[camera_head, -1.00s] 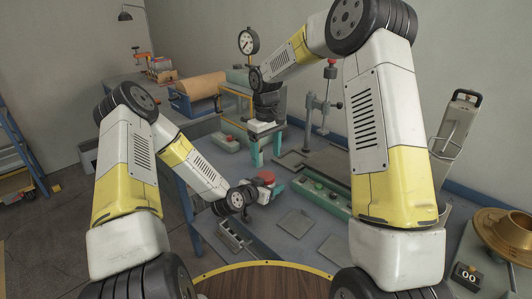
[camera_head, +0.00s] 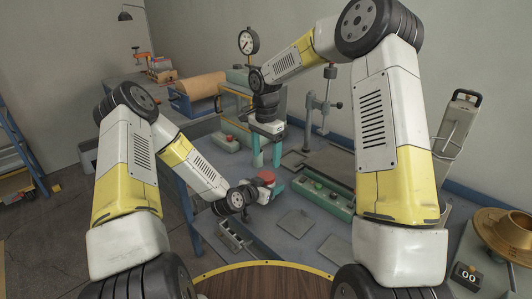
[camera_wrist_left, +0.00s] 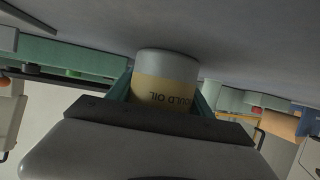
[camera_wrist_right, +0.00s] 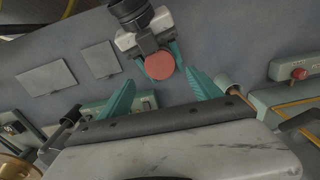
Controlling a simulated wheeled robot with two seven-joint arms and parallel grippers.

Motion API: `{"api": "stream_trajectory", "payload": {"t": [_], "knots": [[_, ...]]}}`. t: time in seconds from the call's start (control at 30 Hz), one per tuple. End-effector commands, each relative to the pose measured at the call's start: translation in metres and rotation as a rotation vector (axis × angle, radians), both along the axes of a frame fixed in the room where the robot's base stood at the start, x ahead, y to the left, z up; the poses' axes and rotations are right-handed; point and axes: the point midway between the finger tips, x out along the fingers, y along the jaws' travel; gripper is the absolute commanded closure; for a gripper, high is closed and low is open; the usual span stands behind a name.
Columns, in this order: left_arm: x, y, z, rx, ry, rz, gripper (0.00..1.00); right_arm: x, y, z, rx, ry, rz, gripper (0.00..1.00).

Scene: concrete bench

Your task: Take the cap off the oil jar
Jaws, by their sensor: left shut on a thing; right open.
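The oil jar's round red cap (camera_head: 267,175) is on top of the jar, and it also shows in the right wrist view (camera_wrist_right: 160,66). My left gripper (camera_head: 256,187) is shut around the jar's body. In the left wrist view the oil jar (camera_wrist_left: 167,78) shows upside down, with a cream label reading partly "OULD OIL" and a grey band; its cap is hidden there. My right gripper (camera_head: 267,155) is open and empty above the cap, fingers pointing down. In the right wrist view the cap lies beyond and between its fingertips, apart from them.
Flat grey plates (camera_head: 294,223) lie on the bench in front of the jar. A long green box with buttons (camera_head: 315,197) stands to the right. A green box with a red button (camera_head: 227,142) stands behind. A dial gauge stand (camera_head: 248,42) rises at the back.

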Motion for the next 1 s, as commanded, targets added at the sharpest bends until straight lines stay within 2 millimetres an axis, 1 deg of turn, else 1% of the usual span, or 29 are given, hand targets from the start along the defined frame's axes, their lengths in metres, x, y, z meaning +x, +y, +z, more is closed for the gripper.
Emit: {"api": "stream_trajectory", "payload": {"t": [0.2, 0.4, 0.6, 0.83, 0.87, 1.0], "knots": [[0.000, 0.000, 0.000, 0.000, 0.001, 0.000, 1.00, -0.001, -0.001, -0.034, -0.001, 0.005, 0.001, 0.27], [0.000, 0.000, 0.000, 0.000, 0.001, 0.000, 1.00, -0.001, -0.001, -0.061, -0.001, 0.004, 0.002, 0.27], [0.000, 0.000, 0.000, 0.000, 0.001, 0.000, 1.00, -0.001, 0.000, -0.073, 0.001, 0.002, 0.002, 0.27], [0.000, 0.000, 0.000, 0.000, 0.001, 0.000, 1.00, -0.001, 0.000, -0.073, 0.000, 0.001, 0.002, 0.27], [0.000, 0.000, 0.000, 0.000, 0.001, 0.000, 1.00, -0.001, 0.000, -0.073, 0.000, 0.001, 0.002, 0.29], [0.000, 0.000, 0.000, 0.000, 0.001, 0.000, 1.00, -0.001, 0.000, -0.073, 0.000, 0.001, 0.002, 0.56]]}}
